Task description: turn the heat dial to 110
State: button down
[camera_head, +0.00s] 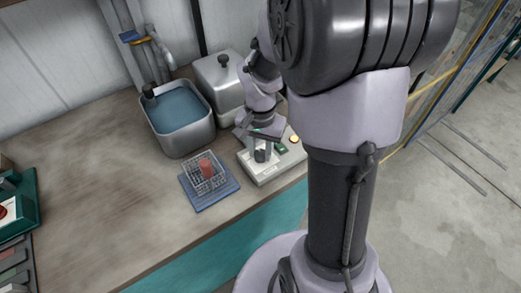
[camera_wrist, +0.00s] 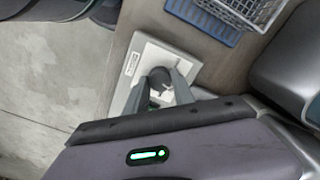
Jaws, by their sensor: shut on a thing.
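The heat dial is a dark round knob (camera_wrist: 160,77) on a pale control box (camera_wrist: 138,62) in the wrist view. My gripper (camera_wrist: 160,90) is shut on the knob, one finger on each side of it. In the head view my gripper (camera_head: 261,151) reaches down onto the pale control box (camera_head: 268,174) at the bench's front edge. The box has a small green panel (camera_head: 281,149) and a lit amber lamp (camera_head: 294,139). The dial's scale and pointer are too small or hidden to read.
A blue mat (camera_head: 224,192) with a wire rack (camera_head: 193,179) holding a red item stands left of the box. Behind are a water-filled basin (camera_head: 181,142) and a lidded metal box (camera_head: 222,97). The bench's left part is mostly clear.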

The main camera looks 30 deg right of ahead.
aim_at(260, 153)
jog(key=shift+m, duration=0.7)
jog(key=c, duration=1.1)
grip_release()
jog(key=shift+o, duration=0.2)
jog(key=shift+r, duration=0.1)
notch_tip(260, 153, up, 17)
jog(key=p, duration=0.7)
jog(key=shift+r, duration=0.1)
